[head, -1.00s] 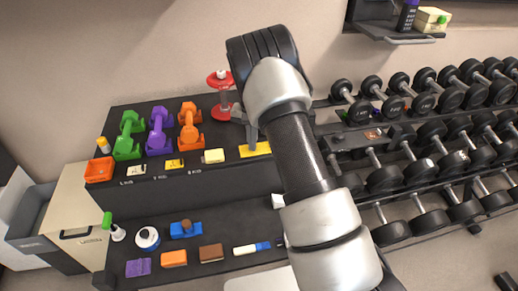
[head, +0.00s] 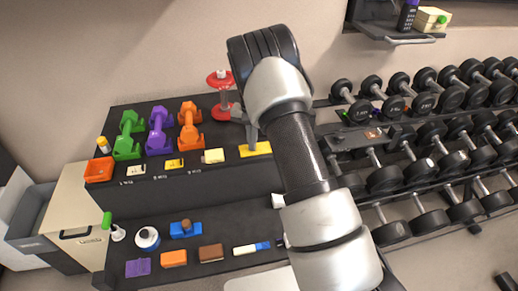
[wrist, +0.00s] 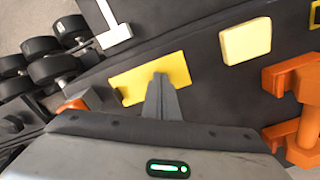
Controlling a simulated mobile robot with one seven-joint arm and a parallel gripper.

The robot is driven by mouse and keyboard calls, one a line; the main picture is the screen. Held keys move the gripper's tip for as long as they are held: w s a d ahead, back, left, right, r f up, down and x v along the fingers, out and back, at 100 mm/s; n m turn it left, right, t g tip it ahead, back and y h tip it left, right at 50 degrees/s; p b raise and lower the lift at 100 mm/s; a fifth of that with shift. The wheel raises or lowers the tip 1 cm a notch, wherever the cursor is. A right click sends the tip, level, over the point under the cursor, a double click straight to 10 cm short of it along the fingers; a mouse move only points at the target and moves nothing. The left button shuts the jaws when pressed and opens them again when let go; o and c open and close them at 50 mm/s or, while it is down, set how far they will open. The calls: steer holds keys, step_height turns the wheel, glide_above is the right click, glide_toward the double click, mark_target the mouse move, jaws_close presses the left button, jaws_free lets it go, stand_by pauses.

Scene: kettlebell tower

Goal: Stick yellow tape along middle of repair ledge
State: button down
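A flat yellow strip (head: 255,149), which looks like the tape, lies on the upper black shelf near its right end. It also shows in the wrist view (wrist: 178,66), where the grey finger covers part of its near edge. My gripper (head: 252,140) points down at the strip, with its tip at or just over it. In the wrist view the fingers (wrist: 161,84) show as one narrow wedge, so the gap between them and any hold on the strip cannot be made out. I cannot tell for sure which surface is the repair ledge.
A pale yellow block (head: 214,156) lies left of the strip. Orange (head: 190,127), purple (head: 159,131) and green (head: 128,135) dumbbells stand further left. A red spool-like object (head: 220,80) stands behind. A dumbbell rack (head: 385,150) is at right. A wall shelf (head: 385,33) is above.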

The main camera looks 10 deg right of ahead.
steer(key=shift+s, duration=0.1)
step_height(320, 180, up, 7)
steer(key=p, duration=0.3)
steer(key=shift+p, duration=0.35)
stand_by(0.3)
step_height(320, 180, up, 17)
steer(key=shift+r, duration=0.2)
stand_by(0.6)
